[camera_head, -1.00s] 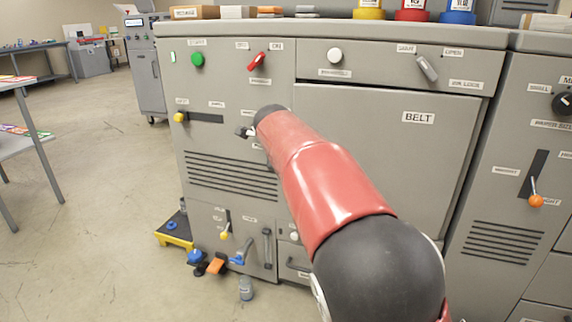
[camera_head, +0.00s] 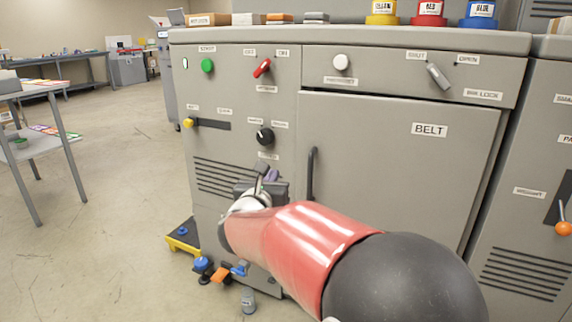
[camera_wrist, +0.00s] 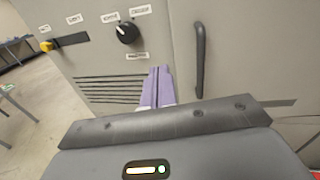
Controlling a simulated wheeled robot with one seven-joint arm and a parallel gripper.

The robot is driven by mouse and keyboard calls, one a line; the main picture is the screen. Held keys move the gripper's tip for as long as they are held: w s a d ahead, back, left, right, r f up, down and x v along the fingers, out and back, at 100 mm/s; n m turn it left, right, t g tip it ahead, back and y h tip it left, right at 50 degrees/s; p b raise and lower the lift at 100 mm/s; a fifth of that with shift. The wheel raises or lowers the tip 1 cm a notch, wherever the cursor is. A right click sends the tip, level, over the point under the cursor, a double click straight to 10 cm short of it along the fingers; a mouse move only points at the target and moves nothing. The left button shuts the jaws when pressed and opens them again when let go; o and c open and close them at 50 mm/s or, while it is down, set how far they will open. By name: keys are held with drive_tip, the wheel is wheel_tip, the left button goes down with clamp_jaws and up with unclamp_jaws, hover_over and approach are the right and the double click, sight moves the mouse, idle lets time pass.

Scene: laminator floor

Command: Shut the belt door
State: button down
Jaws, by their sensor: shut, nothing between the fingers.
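The belt door (camera_head: 390,170) is a large grey panel labelled BELT on the front of the grey machine. Its upright black handle (camera_head: 312,175) is at its left edge and also shows in the wrist view (camera_wrist: 199,60). The door looks nearly flush with the front; I cannot tell whether a small gap stands at its edge. My gripper (camera_head: 268,172) is left of the handle, apart from it, in front of the panel below the black knob. Its purple fingers (camera_wrist: 157,88) are shut and empty. My arm hides the door's lower left part.
The bar lock lever (camera_head: 438,76) above the door tilts up and left, towards the SHUT label. A black knob (camera_head: 265,136) and a yellow-tipped slider (camera_head: 189,123) are on the left panel. A bottle (camera_head: 248,300) and a yellow step (camera_head: 183,236) stand on the floor.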

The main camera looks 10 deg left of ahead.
drive_tip(key=s+d+f+m+h, duration=0.1)
drive_tip(key=d+m+h, duration=0.1)
drive_tip(key=p, duration=0.3)
approach(303, 157)
drive_tip(key=x, duration=0.6)
drive_tip(key=shift+w, duration=0.45)
